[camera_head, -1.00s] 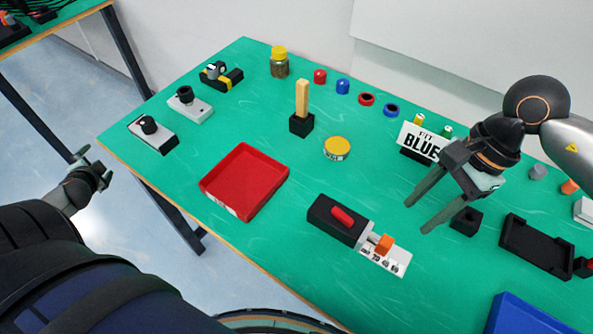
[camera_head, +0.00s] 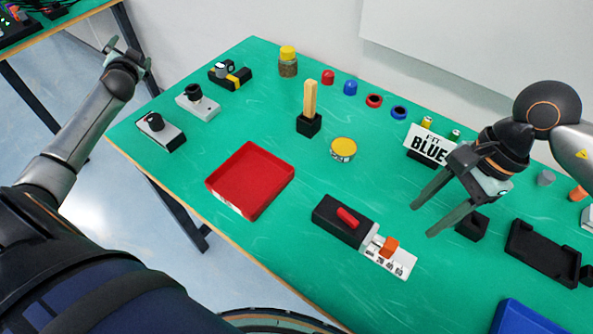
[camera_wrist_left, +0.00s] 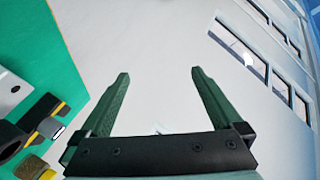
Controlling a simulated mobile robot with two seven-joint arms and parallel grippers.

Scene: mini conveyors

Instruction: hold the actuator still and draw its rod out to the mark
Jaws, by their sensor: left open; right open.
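The actuator (camera_head: 336,219) is a black block with a red grip on top, lying on the green table in the head view. Its rod ends in an orange tip (camera_head: 390,246) over a white scale plate (camera_head: 398,262) with printed numbers. My right gripper (camera_head: 422,220) is open and empty, above the table to the right of the actuator. My left gripper (camera_head: 120,50) is raised beyond the table's left edge, far from the actuator. In the left wrist view it is open and empty (camera_wrist_left: 158,100), facing a pale wall. The mark itself is too small to make out.
A red tray (camera_head: 212,190) lies left of the actuator. A black tray (camera_head: 540,256) and blue bin (camera_head: 525,318) lie to the right.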

